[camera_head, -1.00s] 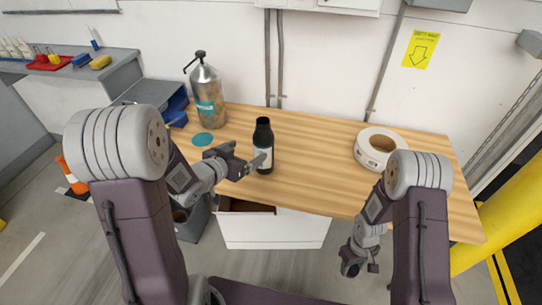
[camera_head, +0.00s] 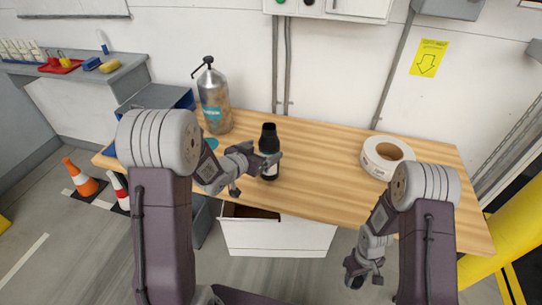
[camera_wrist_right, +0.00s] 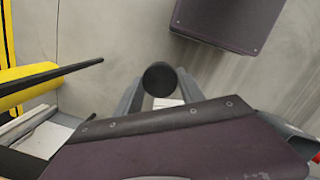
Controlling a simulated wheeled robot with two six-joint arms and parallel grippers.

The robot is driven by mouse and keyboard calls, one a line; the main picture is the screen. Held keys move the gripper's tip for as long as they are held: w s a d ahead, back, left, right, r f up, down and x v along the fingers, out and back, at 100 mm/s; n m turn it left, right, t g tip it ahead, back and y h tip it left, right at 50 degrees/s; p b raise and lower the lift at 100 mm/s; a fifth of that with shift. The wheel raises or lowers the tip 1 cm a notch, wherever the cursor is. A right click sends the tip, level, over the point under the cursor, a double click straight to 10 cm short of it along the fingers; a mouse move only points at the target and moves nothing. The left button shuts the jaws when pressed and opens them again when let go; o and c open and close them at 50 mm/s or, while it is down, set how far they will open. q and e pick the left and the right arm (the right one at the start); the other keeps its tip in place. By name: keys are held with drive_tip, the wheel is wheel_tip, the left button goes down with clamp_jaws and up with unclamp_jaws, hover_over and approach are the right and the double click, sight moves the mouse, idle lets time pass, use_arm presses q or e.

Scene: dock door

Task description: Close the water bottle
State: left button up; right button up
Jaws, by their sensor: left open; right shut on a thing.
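The water bottle (camera_head: 269,138) is dark with a pale label and stands upright on the wooden workbench near its front edge. Its top looks dark and uncapped, though it is small. My left gripper (camera_head: 268,160) is open at the bottle's side, its fingers overlapping the bottle's middle in the head view; I cannot tell whether they touch it. My right gripper (camera_head: 361,280) hangs low in front of the bench, away from the bottle. In the right wrist view it is shut on a round black cap (camera_wrist_right: 160,79), seen between its two fingers.
A metal pump canister (camera_head: 214,100) stands behind left of the bottle, and a white tape roll (camera_head: 386,157) lies to the right. The bench (camera_head: 325,160) is clear between bottle and roll. An open drawer (camera_head: 250,212) is below the front edge.

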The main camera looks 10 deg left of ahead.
use_arm(q)
drive_tip(key=x, duration=0.5)
drive_tip(key=shift+w, duration=0.15)
use_arm(e)
drive_tip(key=shift+f, duration=0.3)
use_arm(q)
drive_tip(key=shift+r, duration=0.1)
drive_tip(key=c, duration=1.7)
drive_tip(key=shift+r, duration=0.15)
use_arm(e)
drive_tip(key=shift+r, duration=0.1)
